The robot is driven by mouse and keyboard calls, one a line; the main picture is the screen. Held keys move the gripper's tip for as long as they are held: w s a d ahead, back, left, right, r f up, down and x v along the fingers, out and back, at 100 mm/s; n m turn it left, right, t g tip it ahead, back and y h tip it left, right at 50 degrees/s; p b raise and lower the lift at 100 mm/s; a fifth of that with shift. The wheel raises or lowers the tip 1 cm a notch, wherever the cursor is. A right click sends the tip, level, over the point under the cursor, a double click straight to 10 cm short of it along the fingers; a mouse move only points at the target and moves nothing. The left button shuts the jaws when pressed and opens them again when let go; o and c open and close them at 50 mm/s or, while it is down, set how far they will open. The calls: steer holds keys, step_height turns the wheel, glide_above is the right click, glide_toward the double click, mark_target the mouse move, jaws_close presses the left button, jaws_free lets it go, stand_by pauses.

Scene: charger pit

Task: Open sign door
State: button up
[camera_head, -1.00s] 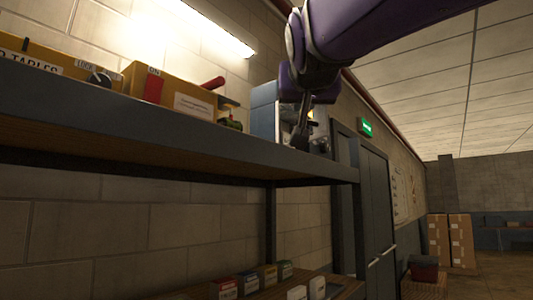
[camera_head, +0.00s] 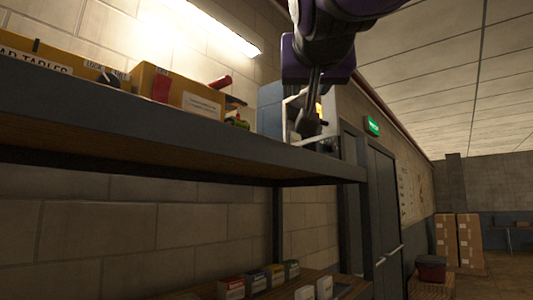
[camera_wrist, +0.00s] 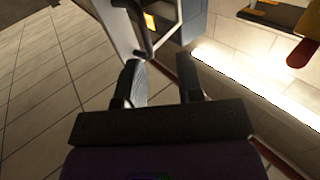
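A box with a blue-grey side (camera_head: 270,108) and a pale-framed front stands at the far end of the upper shelf in the head view. My gripper (camera_head: 316,125) hangs in front of it and hides part of its front. In the wrist view my gripper (camera_wrist: 161,75) has its two fingers apart, with nothing seen between them. A pale-edged panel (camera_wrist: 112,28) of the box with a dark handle-like bar (camera_wrist: 140,28) lies just beyond the left finger. A yellow patch shows beside the bar. I cannot tell whether the finger touches the panel or how far it stands open.
The upper shelf (camera_head: 180,130) runs below the box. Yellow boxes (camera_head: 180,92) with a red handle (camera_head: 220,82) stand left of it. Small cartons (camera_head: 256,281) sit on a lower shelf. Grey doors (camera_head: 380,215) and a green exit sign (camera_head: 372,125) are beyond; open floor lies right.

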steer(key=s, duration=0.4)
steer(key=shift+s+d, duration=0.1)
steer(key=shift+d, duration=0.2)
steer(key=s+d+f+g, duration=0.1)
steer(key=d+f+g, duration=0.2)
steer(key=d+f, duration=0.45)
steer(key=d+f+g, duration=0.3)
steer(key=d+f, duration=0.2)
steer(key=f, duration=0.6)
steer(key=s+d+f+g, duration=0.1)
steer(key=d+f+g, duration=0.2)
steer(key=d+f, duration=0.5)
steer(key=s+f+g, duration=0.2)
steer(key=f, duration=0.5)
steer(key=s+f+g+y, duration=0.1)
steer(key=s+f, duration=0.1)
steer(key=f, duration=0.6)
steer(key=shift+s+d+f+n+g, duration=0.2)
steer(key=shift+s+d+n+g, duration=0.1)
steer(key=shift+s+n+g, duration=0.1)
